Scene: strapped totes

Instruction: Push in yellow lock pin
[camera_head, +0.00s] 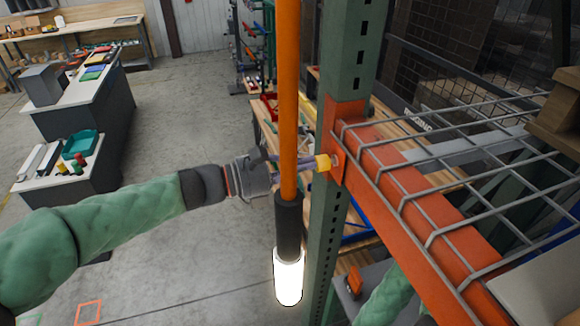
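The yellow lock pin (322,163) shows at the joint where the orange beam (420,220) meets the green upright (333,215). My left arm comes in from the left, and my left gripper (308,164) is at the pin, its fingers pointing right towards it. An orange pole with a black grip and a glowing white end (288,275) stands in front of the fingers and hides part of them. I cannot tell whether the fingers are open or shut, or whether they touch the pin.
Wire mesh decking (470,165) lies on the orange beam, with a wooden item (557,110) at the right edge. Behind the upright stands a wooden workbench (268,135). Dark cabinets with light tops (85,115) stand at the left. The grey floor between is clear.

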